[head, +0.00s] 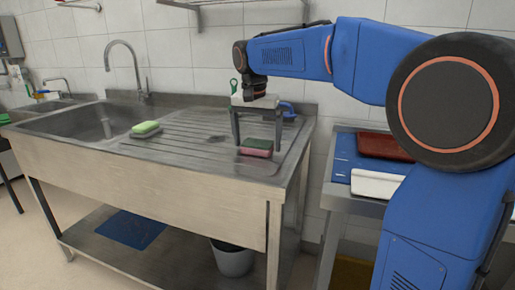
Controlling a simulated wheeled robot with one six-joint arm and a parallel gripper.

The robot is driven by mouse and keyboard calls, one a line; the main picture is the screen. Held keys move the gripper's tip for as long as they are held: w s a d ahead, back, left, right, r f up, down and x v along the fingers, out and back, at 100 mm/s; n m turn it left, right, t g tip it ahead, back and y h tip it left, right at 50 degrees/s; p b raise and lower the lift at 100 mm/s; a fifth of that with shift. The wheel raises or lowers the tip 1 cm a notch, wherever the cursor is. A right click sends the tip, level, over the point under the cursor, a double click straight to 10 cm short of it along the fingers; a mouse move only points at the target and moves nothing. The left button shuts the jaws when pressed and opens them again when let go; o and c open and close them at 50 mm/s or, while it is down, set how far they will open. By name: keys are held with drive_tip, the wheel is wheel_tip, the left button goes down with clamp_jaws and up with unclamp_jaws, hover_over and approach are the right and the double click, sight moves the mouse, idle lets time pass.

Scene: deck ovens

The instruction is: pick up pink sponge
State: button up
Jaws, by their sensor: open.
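The pink sponge (257,147) lies on the ribbed drainboard of the steel sink unit, near its right end. The jaws are open. I cannot tell whether a finger touches the sponge.
A green and pale sponge (146,129) lies left on the drainboard, beside the sink basin (85,122). A blue object (287,109) is partly hidden behind my gripper. A table at right holds a red-brown item (380,145) and a white one (375,184).

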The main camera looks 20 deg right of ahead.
sight(258, 143)
drive_tip(key=c, duration=1.1)
wheel_tip(258, 143, up, 10)
drive_tip(key=o, duration=0.4)
drive_tip(key=c, duration=0.4)
drive_tip(key=shift+o, duration=0.2)
drive_tip(key=shift+d, duration=0.1)
